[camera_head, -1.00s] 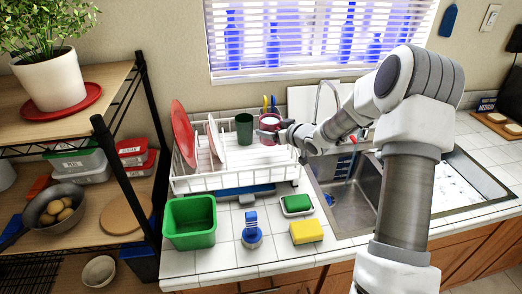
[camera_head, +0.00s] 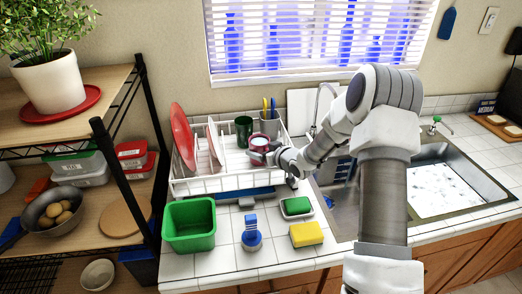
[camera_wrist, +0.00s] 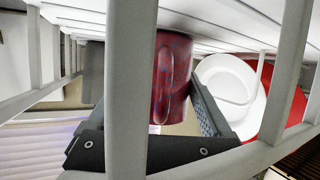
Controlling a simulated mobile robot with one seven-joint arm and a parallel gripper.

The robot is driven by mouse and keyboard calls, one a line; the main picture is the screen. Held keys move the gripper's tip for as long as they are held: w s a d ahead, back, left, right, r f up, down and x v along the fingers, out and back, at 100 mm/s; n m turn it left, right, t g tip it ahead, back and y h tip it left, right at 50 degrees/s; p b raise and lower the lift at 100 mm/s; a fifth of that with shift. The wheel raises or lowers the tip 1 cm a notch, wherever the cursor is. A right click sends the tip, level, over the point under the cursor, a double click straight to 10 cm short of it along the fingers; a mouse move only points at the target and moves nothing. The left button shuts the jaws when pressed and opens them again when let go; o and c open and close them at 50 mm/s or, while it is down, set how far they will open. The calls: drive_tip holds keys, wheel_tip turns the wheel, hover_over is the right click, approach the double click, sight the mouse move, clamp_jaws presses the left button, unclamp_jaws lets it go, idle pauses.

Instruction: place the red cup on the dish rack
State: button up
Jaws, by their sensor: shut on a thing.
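The red cup (camera_head: 259,142) is at the right part of the white dish rack (camera_head: 225,184), low behind its front wall. My gripper (camera_head: 266,150) is shut on the cup from the front right. In the wrist view the red cup (camera_wrist: 172,70) is between my gripper's fingers (camera_wrist: 165,115), with its handle towards the camera. Rack bars (camera_wrist: 125,90) cross close in front of the lens. I cannot tell whether the cup's base touches the rack floor.
A dark green cup (camera_head: 243,130) stands just left of the red cup. A red plate (camera_head: 182,137) and a white plate (camera_head: 214,143) stand at the rack's left. A utensil holder (camera_head: 269,127) is behind. A green tub (camera_head: 189,224) and yellow sponge (camera_head: 306,234) lie in front.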

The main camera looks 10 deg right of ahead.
drive_tip(key=o, duration=1.4)
drive_tip(key=shift+o, duration=0.2)
drive_tip(key=shift+r+p, duration=0.25)
drive_tip(key=shift+p, duration=0.1)
drive_tip(key=v, duration=1.2)
drive_tip(key=shift+d+f+b, duration=0.1)
drive_tip(key=shift+b, duration=0.3)
